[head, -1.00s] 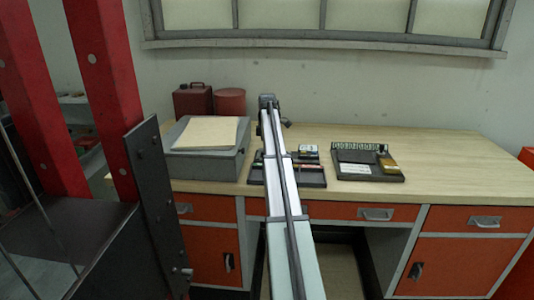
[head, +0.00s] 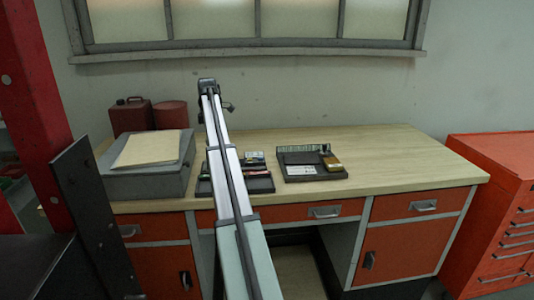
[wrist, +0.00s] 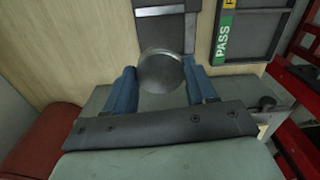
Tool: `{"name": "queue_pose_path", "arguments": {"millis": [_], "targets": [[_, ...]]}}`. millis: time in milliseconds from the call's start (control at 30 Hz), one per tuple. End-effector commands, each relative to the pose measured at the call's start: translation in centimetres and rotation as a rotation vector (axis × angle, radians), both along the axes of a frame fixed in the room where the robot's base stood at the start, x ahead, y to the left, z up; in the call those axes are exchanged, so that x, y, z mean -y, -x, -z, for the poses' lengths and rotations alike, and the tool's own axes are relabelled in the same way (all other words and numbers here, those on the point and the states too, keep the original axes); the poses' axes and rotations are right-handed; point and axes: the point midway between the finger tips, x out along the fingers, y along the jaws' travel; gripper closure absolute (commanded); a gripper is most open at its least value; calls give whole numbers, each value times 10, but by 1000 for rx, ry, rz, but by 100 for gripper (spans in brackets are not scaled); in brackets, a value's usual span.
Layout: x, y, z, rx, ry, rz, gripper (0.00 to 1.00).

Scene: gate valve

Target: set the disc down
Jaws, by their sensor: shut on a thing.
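In the wrist view, my gripper (wrist: 160,76) has blue fingers, shut on a round grey metal disc (wrist: 161,66). The disc sits between the fingertips with its flat face toward the camera. Beyond it are the pale wooden bench top (wrist: 75,45) and a dark tray with a light grey strip (wrist: 165,27), which the disc overlaps in the picture. I cannot tell how high the disc is above them. In the head view my arm reaches over the bench (head: 400,165), and the gripper and disc cannot be made out.
A dark tray with a green PASS label (wrist: 225,38) lies to the right in the wrist view. In the head view two dark trays (head: 262,186) (head: 312,178) hold small parts. A grey box (head: 150,182) with papers stands left. The bench's right side is clear. A red cabinet (head: 495,190) stands right.

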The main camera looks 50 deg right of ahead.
Motion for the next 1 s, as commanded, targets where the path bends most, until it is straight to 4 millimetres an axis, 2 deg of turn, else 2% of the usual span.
{"name": "queue_pose_path", "arguments": {"millis": [133,267,400,700,1000], "targets": [[23,18,-1,-1,1,32,96],[60,47,-3,2,1,83,96],[103,86,-6,5,4,147,96],[184,177,-13,9,9,281,96],[235,249,-20,12,12,348,96]]}}
